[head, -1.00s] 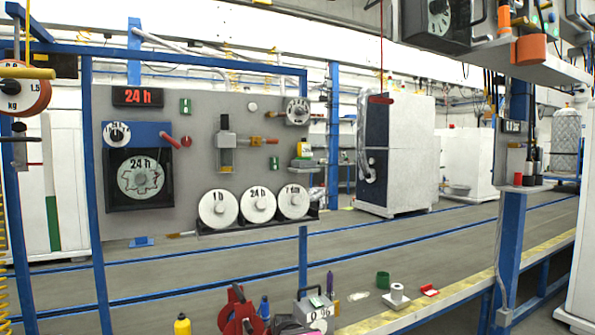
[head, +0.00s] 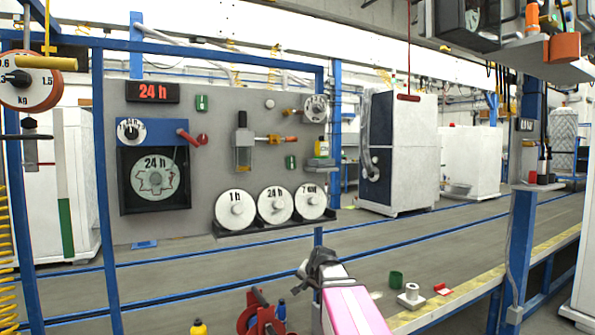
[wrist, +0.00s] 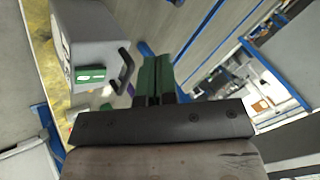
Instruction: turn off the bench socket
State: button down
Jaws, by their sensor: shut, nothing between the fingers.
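My gripper (head: 318,262) is at the bottom middle of the head view, above the bench end, with my pink and white arm behind it. In the wrist view my gripper's dark green fingers (wrist: 154,77) are shut together and empty. A grey box (wrist: 98,38) with a black handle is left of the fingers, apart from them. A green rocker-like part (wrist: 90,74) is on its face. This box may be the bench socket; no label confirms it. In the head view my arm hides the spot where a grey handled box stood.
A green cup (head: 396,279), a white spool-like piece (head: 411,297) and a small red piece (head: 443,289) lie right of my arm. A red reel-like object (head: 262,316) is left of it. A grey panel (head: 220,105) with dials stands behind.

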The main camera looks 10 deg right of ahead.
aim_at(294, 169)
jog(key=w+d+r+m+t, duration=0.1)
jog(key=w+r+m+t, duration=0.1)
jog(key=r, duration=1.2)
jog(key=w+d+r+m+t+y, duration=0.1)
jog(key=r+m+t, duration=0.2)
jog(key=r, duration=1.1)
jog(key=w+d+r+m+t+y, duration=0.1)
jog(key=w+d+r+m+t, duration=0.1)
jog(key=r, duration=1.1)
jog(key=shift+w+r+m+t, duration=0.3)
jog(key=shift+r+m+t, duration=0.1)
jog(key=shift+t, duration=0.5)
jog(key=shift+w, duration=0.1)
jog(key=x, duration=1.3)
jog(key=shift+w+a, duration=0.2)
jog(key=shift+w, duration=0.15)
